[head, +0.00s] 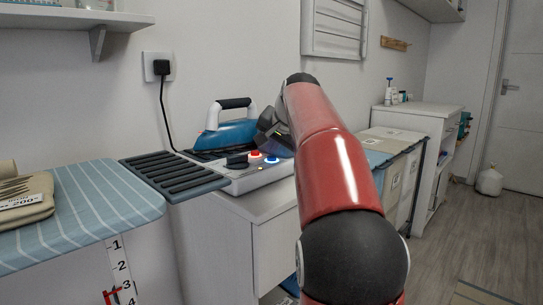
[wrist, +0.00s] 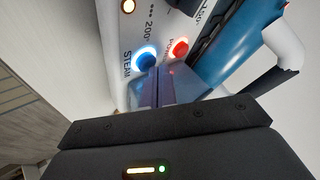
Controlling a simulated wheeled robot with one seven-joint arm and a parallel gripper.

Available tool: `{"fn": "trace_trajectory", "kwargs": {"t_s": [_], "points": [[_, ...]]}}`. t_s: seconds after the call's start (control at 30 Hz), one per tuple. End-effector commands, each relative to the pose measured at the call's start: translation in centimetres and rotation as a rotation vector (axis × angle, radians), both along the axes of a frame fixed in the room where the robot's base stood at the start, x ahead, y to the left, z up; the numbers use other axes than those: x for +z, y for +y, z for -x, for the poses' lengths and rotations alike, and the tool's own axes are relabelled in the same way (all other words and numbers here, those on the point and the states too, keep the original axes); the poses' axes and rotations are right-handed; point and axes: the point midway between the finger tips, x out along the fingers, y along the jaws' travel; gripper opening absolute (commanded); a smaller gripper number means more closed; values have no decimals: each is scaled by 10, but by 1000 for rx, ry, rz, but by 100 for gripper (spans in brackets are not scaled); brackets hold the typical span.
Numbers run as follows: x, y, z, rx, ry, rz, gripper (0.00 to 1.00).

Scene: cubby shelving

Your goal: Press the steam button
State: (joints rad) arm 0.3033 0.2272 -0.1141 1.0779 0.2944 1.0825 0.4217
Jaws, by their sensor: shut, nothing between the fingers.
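The blue steam button (wrist: 146,57), lit with a pale ring and labelled STEAM, is on the white steam station panel (wrist: 120,40). In the head view the blue button (head: 271,159) sits near the right front of the station (head: 250,181). A red button (wrist: 180,47) is beside it, also lit. My gripper (wrist: 153,72) is shut and empty, its fingertips overlapping the lower edge of the blue button in the wrist view. I cannot tell whether they touch it. In the head view my gripper (head: 276,137) is above the station, its tips partly unclear.
A blue iron (head: 228,134) with a white and black handle rests behind the buttons, close to my gripper. A dark knob (head: 237,162) is left of the red button. A slatted black rest (head: 172,174) and a striped ironing board (head: 85,200) are at the left.

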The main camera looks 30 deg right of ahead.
Motion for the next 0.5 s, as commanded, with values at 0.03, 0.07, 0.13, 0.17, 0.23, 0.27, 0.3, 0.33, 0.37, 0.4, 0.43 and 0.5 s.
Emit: {"fn": "trace_trajectory", "kwargs": {"t_s": [0.03, 0.07, 0.13, 0.17, 0.23, 0.27, 0.3, 0.33, 0.37, 0.4, 0.43, 0.5], "points": [[4, 0, 0, -1, -1, 1, 0], [6, 0, 0, -1, -1, 1, 0], [12, 0, 0, -1, -1, 1, 0], [15, 0, 0, -1, -1, 1, 0], [22, 0, 0, -1, -1, 1, 0], [25, 0, 0, -1, -1, 1, 0], [29, 0, 0, -1, -1, 1, 0], [31, 0, 0, -1, -1, 1, 0], [34, 0, 0, -1, -1, 1, 0], [38, 0, 0, -1, -1, 1, 0], [41, 0, 0, -1, -1, 1, 0], [47, 0, 0, 0, -1, 0, 0]]}}
